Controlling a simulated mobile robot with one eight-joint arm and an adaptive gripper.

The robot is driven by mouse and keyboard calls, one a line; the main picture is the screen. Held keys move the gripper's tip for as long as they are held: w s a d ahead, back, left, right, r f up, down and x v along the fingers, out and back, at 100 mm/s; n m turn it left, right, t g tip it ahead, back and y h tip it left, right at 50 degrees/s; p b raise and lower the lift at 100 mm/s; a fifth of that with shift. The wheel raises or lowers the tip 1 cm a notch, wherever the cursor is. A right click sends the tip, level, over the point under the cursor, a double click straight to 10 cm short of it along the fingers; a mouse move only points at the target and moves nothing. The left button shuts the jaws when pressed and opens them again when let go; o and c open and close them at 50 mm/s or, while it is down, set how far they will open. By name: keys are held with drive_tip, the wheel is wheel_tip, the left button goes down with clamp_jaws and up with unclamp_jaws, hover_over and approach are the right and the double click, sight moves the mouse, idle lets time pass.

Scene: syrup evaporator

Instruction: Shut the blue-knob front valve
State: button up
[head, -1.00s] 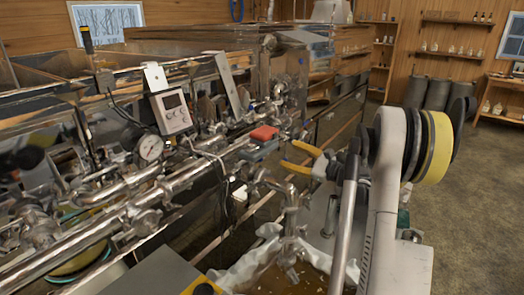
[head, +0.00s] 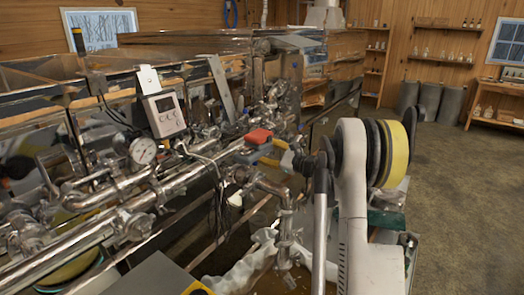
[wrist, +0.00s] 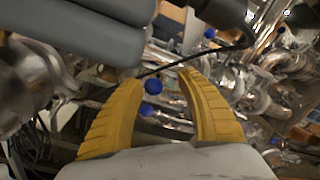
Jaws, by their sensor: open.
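My gripper (head: 269,152) has yellow fingers and reaches toward the front pipework, just right of and below a red-topped block. In the wrist view my gripper (wrist: 161,77) is open and empty, its two fingers spread apart. A round blue knob (wrist: 152,86) shows between the fingers, near the left fingertip. A second blue knob (wrist: 146,109) lies just below it in the picture, also between the fingers. A third blue knob (wrist: 209,33) is farther up, beyond the right fingertip. I cannot tell which one is the front valve, and no contact is visible.
The red-topped block (head: 258,136) sits on the pipe line near my fingers. A steel elbow pipe (head: 268,185) drops in front of the evaporator. A pressure gauge (head: 143,150) and a grey digital display (head: 164,113) are at left. Open floor (head: 465,200) lies at right.

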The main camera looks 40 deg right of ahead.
clamp_jaws()
drive_tip(key=shift+s+d+r+m+y+p, duration=0.15)
drive_tip(key=shift+r+m+p, duration=0.1)
drive_tip(key=shift+r, duration=0.15)
drive_tip(key=shift+s+r+m+y+p, duration=0.15)
drive_tip(key=shift+r+m, duration=0.1)
drive_tip(key=shift+r, duration=0.15)
drive_tip(key=shift+d+r+m+g+y, duration=0.2)
drive_tip(key=shift+r+m+g+y, duration=0.1)
drive_tip(key=shift+r+m+y, duration=0.15)
drive_tip(key=shift+o, duration=0.4)
unclamp_jaws()
drive_tip(key=o, duration=0.4)
drive_tip(key=shift+d, duration=0.15)
